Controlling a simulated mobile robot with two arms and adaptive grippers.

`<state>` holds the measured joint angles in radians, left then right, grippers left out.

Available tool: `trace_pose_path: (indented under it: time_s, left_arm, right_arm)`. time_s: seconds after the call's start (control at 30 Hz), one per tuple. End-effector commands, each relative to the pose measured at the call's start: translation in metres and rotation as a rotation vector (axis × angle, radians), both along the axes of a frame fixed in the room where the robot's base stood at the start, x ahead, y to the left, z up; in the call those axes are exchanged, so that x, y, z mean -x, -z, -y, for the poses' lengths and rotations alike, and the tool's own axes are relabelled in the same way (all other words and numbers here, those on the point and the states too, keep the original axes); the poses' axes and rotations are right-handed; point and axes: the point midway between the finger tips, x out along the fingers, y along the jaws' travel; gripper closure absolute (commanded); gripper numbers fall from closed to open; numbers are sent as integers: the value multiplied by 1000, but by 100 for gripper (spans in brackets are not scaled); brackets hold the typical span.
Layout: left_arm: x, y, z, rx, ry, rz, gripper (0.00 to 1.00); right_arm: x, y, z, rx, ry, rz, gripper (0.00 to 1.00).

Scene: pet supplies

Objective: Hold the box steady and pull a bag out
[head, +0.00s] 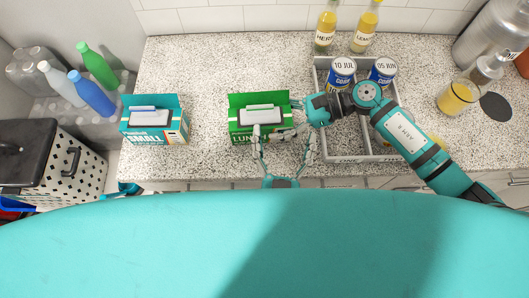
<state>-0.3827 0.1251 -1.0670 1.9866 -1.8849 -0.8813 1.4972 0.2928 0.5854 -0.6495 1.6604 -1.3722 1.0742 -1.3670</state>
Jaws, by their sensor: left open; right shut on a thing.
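The green box (240,139) stands open on the speckled counter near the middle, with lettering beginning "LUN" on its front. A pale grey-white bag (257,116) shows in its open top. My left gripper (281,133) is open at the front right of this box. One finger overlaps the box front and the other is to its right. My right gripper (297,104) reaches in from the right and is shut at the box's right edge; the exact contact is too small to make out. A teal-blue box (157,138) stands to the left with a similar pale bag (149,118) in its top.
A grey divided tray (338,157) right of the green box holds cans (342,70), partly under my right arm. Two yellow bottles (326,28) stand behind it. The counter between the boxes is clear.

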Motion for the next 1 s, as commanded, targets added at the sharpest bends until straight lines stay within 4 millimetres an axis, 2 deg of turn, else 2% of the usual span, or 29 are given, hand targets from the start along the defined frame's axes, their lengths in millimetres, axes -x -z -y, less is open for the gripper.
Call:
trace_pose_path:
  time_s: [0.03,0.13,0.23,0.33,0.47,0.8,1.0]
  left_arm:
    - [8,8,-12,4,-57,-37,15]
    - [19,16,-29,7,-139,-80,15]
    - [23,20,-38,6,-179,-99,15]
    - [17,21,-40,6,-191,-103,15]
    - [-2,20,-42,6,-191,-100,15]
    - [-66,20,-44,5,-188,-101,15]
    - [-88,21,-46,4,-186,-102,15]
  right_arm:
    - [0,0,0,-1,0,0,97]
    - [0,0,0,-1,0,0,97]
    - [0,0,0,-1,0,0,97]
    - [0,-1,0,-1,0,0,97]
    - [0,-1,0,-1,0,0,97]
    - [0,-1,0,-1,0,0,97]
    - [0,-1,0,-1,0,0,97]
